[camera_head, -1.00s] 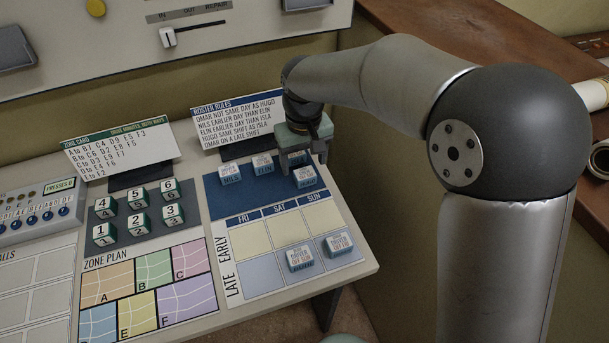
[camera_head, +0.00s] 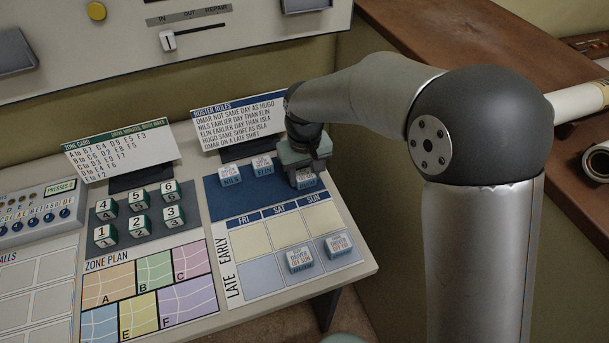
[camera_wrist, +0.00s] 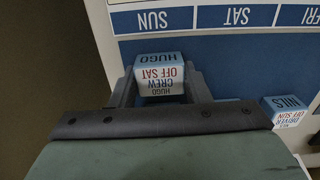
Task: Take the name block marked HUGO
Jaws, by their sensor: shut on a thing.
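The name block marked HUGO (camera_wrist: 160,78) shows in the wrist view, with the words CREW and OFF SAT on it. My gripper (camera_wrist: 158,88) is shut on it, one finger on each side. In the head view my gripper (camera_head: 305,175) is down at the right end of the blue name tray (camera_head: 215,203) and partly hides the HUGO block (camera_head: 307,183). I cannot tell whether the block still touches the tray.
The NILS block (camera_head: 229,175) and the ELIN block (camera_head: 263,166) stand to the left on the tray. Two more blocks sit in the late row under SAT (camera_head: 299,260) and SUN (camera_head: 339,246). The roster rules card (camera_head: 238,126) stands behind. The early row is empty.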

